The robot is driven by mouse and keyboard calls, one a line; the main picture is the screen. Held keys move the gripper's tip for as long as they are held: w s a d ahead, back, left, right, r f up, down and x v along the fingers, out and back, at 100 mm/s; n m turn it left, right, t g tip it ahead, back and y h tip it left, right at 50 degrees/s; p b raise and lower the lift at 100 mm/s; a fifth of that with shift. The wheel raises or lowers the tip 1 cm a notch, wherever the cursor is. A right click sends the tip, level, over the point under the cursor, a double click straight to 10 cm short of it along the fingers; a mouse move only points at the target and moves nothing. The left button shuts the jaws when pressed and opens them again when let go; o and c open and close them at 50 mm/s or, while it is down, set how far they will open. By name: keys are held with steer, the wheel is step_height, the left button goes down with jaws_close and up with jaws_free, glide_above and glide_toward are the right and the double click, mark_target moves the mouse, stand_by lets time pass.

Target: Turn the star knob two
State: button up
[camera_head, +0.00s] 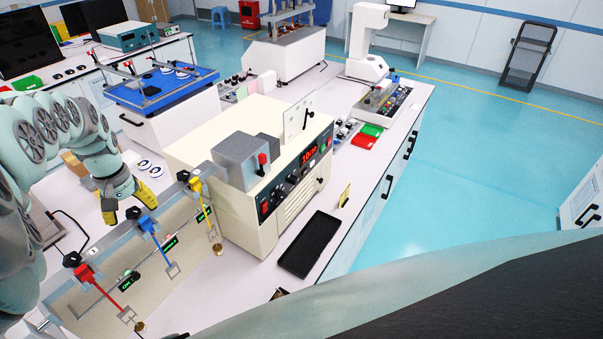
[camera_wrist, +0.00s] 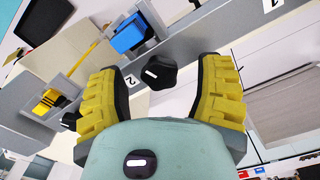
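Star knob two is a black knob (camera_wrist: 160,72) with a white mark, beside the label "2" (camera_wrist: 130,80) in the wrist view. It sits on the grey rail below the blue clamp (camera_wrist: 130,36). My gripper (camera_wrist: 163,85) is open, with one ridged yellow finger on each side of the knob. Clear gaps show between the fingers and the knob, so it is not held. In the head view my gripper (camera_head: 130,206) is at the back of the fixture, behind the blue clamp (camera_head: 147,222). A small dark shape between its fingers there is probably the knob.
The fixture also carries a red clamp (camera_head: 83,271) and a yellow clamp (camera_head: 195,184). Another dark knob is partly hidden by the left finger in the wrist view. A cream tester box (camera_head: 235,205) stands close right of the fixture; a black tray (camera_head: 310,244) lies beyond it.

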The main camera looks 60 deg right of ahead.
jaws_close()
stand_by(0.3)
steer(key=shift+n+b, duration=0.3)
steer(key=n+b, duration=0.2)
steer(key=shift+f+n, duration=0.2)
steer(key=shift+n, duration=0.2)
steer(key=n+b, duration=0.3)
steer(key=b, duration=0.2)
steer(key=shift+d+f+n, duration=0.1)
steer(key=shift+n, duration=0.2)
steer(key=n+b, duration=0.2)
steer(key=shift+r+n, duration=0.2)
steer(key=shift+n, duration=0.1)
steer(key=shift+r+n, duration=0.1)
steer(key=shift+n, duration=1.3)
